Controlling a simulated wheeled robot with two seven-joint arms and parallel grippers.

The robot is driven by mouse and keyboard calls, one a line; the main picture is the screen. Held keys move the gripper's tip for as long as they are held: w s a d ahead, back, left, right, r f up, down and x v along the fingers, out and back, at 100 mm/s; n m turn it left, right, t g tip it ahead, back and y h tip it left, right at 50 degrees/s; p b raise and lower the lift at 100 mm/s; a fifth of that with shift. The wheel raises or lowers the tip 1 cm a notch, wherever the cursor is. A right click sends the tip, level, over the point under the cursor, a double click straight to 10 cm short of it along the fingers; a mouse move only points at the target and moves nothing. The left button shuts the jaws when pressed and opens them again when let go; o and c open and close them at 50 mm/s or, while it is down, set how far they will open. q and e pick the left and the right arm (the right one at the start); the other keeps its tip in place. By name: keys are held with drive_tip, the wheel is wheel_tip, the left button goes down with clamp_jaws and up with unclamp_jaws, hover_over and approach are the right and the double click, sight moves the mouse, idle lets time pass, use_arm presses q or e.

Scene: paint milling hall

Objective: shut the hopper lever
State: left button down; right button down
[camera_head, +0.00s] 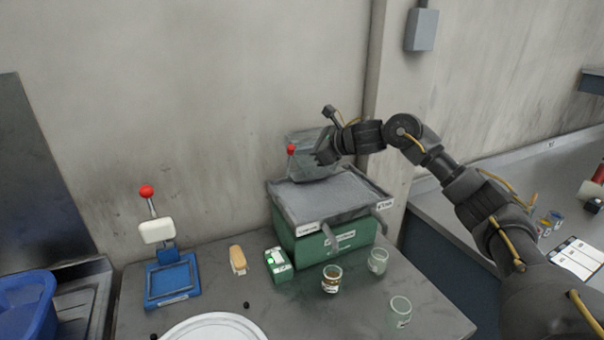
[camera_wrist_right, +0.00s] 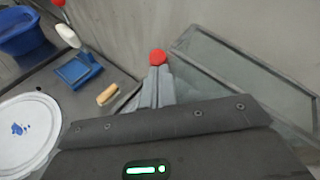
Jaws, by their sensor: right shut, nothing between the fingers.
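The hopper (camera_head: 306,139) is a grey see-through box on top of the green mill (camera_head: 300,245). A red knob (camera_head: 291,149), apparently the hopper lever's end, shows at the hopper's left side; the lever's rod is mostly hidden. My right gripper (camera_head: 318,157) is in front of the hopper, just right of the knob, shut and empty. In the right wrist view the red knob (camera_wrist_right: 158,57) appears right at the tips of the shut fingers (camera_wrist_right: 157,75); I cannot tell whether they touch. My left gripper is not in view.
A blue hand press (camera_head: 172,280) with its own red-knobbed lever stands left on the table. A wood-handled tool (camera_head: 238,259), a green switch box (camera_head: 279,264), several glass jars (camera_head: 377,261) and a white round plate (camera_head: 212,330) are in front. The wall is close behind the hopper.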

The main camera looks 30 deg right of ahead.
drive_tip(key=shift+w+d+r, duration=0.15)
drive_tip(key=shift+w+d, duration=0.05)
drive_tip(key=shift+w, duration=0.2)
drive_tip(key=shift+r, duration=0.1)
idle(0.3)
